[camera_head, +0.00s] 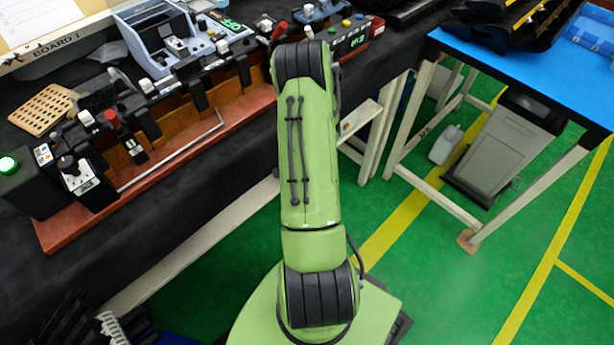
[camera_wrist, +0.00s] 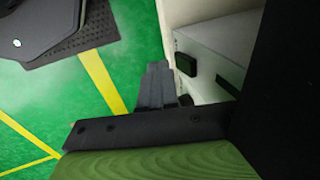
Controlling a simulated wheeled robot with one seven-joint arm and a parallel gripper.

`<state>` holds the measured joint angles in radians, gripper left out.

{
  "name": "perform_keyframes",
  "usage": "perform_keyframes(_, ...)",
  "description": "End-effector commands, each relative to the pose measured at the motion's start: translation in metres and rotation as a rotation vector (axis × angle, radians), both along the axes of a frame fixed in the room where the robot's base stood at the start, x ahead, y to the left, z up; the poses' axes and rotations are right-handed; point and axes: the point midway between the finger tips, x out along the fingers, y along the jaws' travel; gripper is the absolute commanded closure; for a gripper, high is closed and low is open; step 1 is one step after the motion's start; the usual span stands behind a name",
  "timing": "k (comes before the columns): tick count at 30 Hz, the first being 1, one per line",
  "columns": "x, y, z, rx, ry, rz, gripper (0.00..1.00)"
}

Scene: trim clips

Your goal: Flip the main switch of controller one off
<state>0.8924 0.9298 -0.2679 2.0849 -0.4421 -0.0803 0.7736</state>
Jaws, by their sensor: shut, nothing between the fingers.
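On the dark bench at the left of the head view stands a long controller assembly (camera_head: 180,148) on a reddish-brown base, with several black modules, white knobs and a red-topped lever (camera_head: 112,118). A small control box with a black knob (camera_head: 68,165) is at its left end. My gripper (camera_wrist: 157,85) shows in the wrist view, shut and empty, above the green floor and apart from the controls. In the head view it is hidden.
A blue-topped table (camera_head: 530,70) with black trays stands at the right, a grey bin (camera_head: 505,150) under it. Green floor is open at the lower right.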

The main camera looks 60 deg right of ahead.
Motion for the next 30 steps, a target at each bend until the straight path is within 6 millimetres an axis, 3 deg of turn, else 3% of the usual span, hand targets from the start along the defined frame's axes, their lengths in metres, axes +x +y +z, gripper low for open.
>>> perform_keyframes(4, 0.010, -0.002, -0.002, 0.000, 0.001, 0.000, 1.00)
perform_keyframes(14, 0.011, -0.002, -0.002, 0.000, -0.002, -0.002, 1.00)
perform_keyframes(21, 0.014, -0.004, -0.011, -0.019, -0.095, -0.004, 1.00)
perform_keyframes(30, 0.016, -0.003, -0.002, -0.021, -0.098, 0.000, 1.00)
